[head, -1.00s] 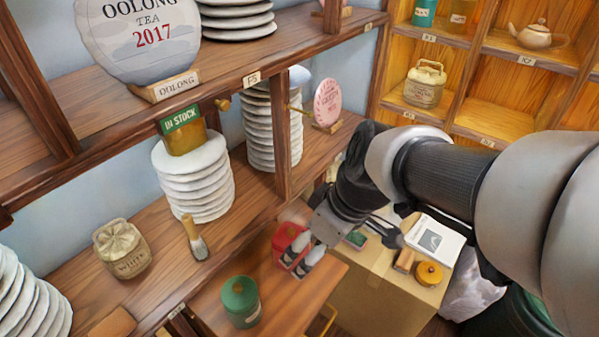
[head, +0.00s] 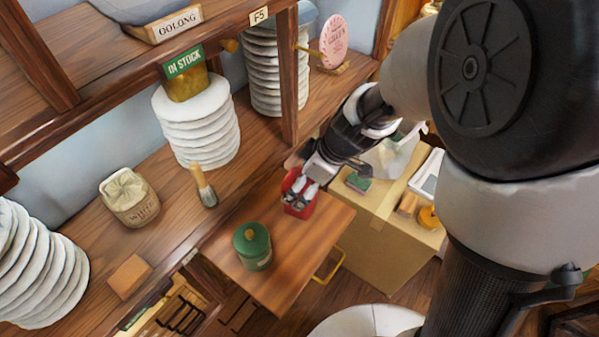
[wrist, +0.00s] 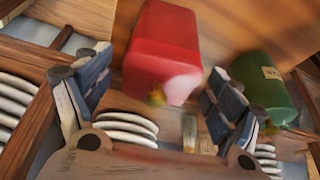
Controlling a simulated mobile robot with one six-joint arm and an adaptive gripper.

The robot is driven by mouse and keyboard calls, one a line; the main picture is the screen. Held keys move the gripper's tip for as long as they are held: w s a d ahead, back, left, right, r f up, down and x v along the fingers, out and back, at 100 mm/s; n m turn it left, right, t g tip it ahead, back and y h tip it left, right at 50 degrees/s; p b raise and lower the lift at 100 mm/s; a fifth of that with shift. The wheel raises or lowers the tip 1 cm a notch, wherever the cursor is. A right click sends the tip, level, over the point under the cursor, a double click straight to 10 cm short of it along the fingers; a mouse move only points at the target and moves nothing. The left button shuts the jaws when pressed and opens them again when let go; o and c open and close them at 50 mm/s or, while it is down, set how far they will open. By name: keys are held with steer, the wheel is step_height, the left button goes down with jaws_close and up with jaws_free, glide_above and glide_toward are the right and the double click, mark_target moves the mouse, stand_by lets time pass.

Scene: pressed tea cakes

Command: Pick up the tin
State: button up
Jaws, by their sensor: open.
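A red tin (head: 304,207) stands on the wooden pull-out board, just beside and partly behind my gripper's fingers in the head view. In the wrist view the red tin (wrist: 163,45) is blurred and lies ahead, between the lines of the two fingers. A green lidded tin (head: 252,246) stands on the same board, left of and nearer than the red one; it is at the right of the wrist view (wrist: 264,88). My gripper (head: 302,189) is open, and nothing is held between its fingers in the wrist view (wrist: 157,92). I cannot tell whether a finger touches the red tin.
The pull-out board (head: 285,280) has bare room at its front. A brush (head: 204,186), a white jar (head: 130,197) and stacked wrapped cakes (head: 196,125) stand on the shelf behind. A cardboard box (head: 375,245) is to the right, and a shelf post (head: 289,75) rises behind my gripper.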

steer(key=b+x, duration=0.1)
steer(key=x, duration=0.5)
steer(key=shift+w+a+r, duration=0.1)
steer(key=shift+w+a, duration=0.05)
steer(key=shift+a, duration=0.05)
steer(key=shift+c, duration=0.4)
steer(key=c, duration=1.1)
